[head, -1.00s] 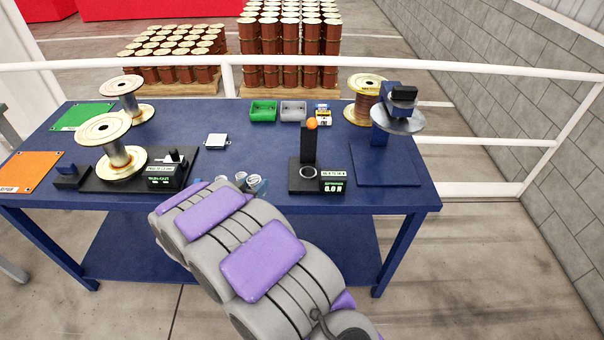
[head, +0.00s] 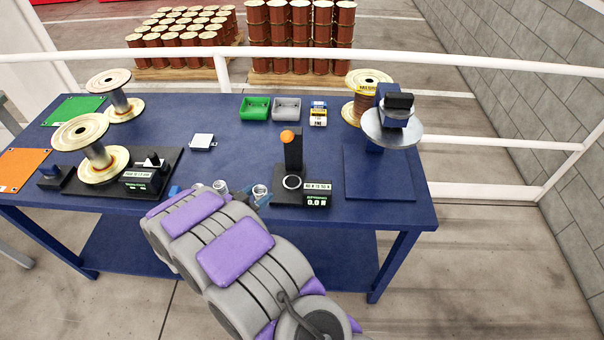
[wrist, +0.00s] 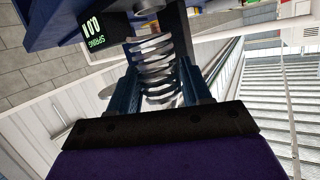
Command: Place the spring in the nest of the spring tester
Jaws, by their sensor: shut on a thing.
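The spring (wrist: 154,68) is a silvery coil between the two dark blue fingers of my gripper (wrist: 158,85) in the wrist view. The gripper is shut on it. In the head view the spring (head: 260,190) shows small and roughly upright at the end of my arm, just left of the spring tester. The spring tester (head: 293,150) has a black base and post with an orange knob. Its nest (head: 292,182) is a pale ring on the base, and it looks empty. The tester's display (head: 317,201) reads 0.0 N. The spring is apart from the nest.
A small pale cylinder (head: 220,186) shows beside my wrist. A black device with a display (head: 147,180) and spools (head: 80,133) stand left. Green (head: 255,108) and grey bins (head: 287,108) are behind the tester. A press-like stand (head: 378,170) is right. The table centre is mostly clear.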

